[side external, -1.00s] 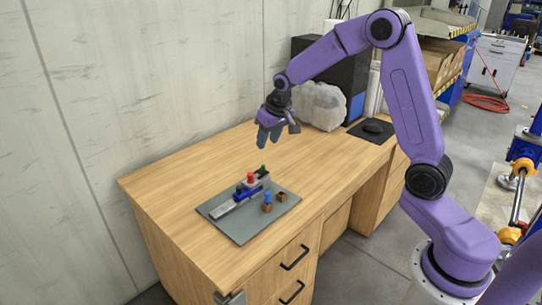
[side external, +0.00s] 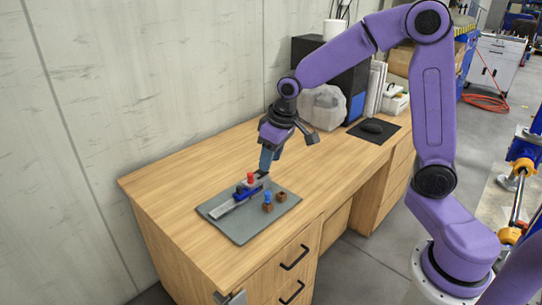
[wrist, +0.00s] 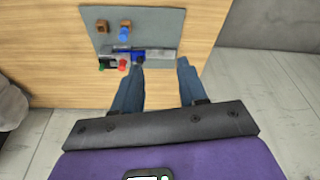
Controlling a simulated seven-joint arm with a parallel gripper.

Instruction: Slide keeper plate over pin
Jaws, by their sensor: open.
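A low fixture with a pale metal rail (side external: 222,209) lies on a grey mat (side external: 240,236). A blue sliding piece (side external: 248,194) with a dark knob (side external: 239,188) sits along the rail; I cannot tell for certain which part is the keeper plate or the pin. A red peg (side external: 250,178) stands behind it, and a green peg (wrist: 101,66) shows in the wrist view. My gripper (side external: 267,164) is open and empty, pointing down above the fixture's far end. In the side view a finger hides the green peg. In the wrist view the fingertips (wrist: 160,65) appear over the rail side.
A brown block with a blue peg (side external: 267,198) and a brown block with a hole (side external: 282,196) stand on the mat's right. The wooden desk (side external: 165,195) is clear around the mat. A translucent bag (side external: 325,107), black box and mouse pad (side external: 373,131) are at the back.

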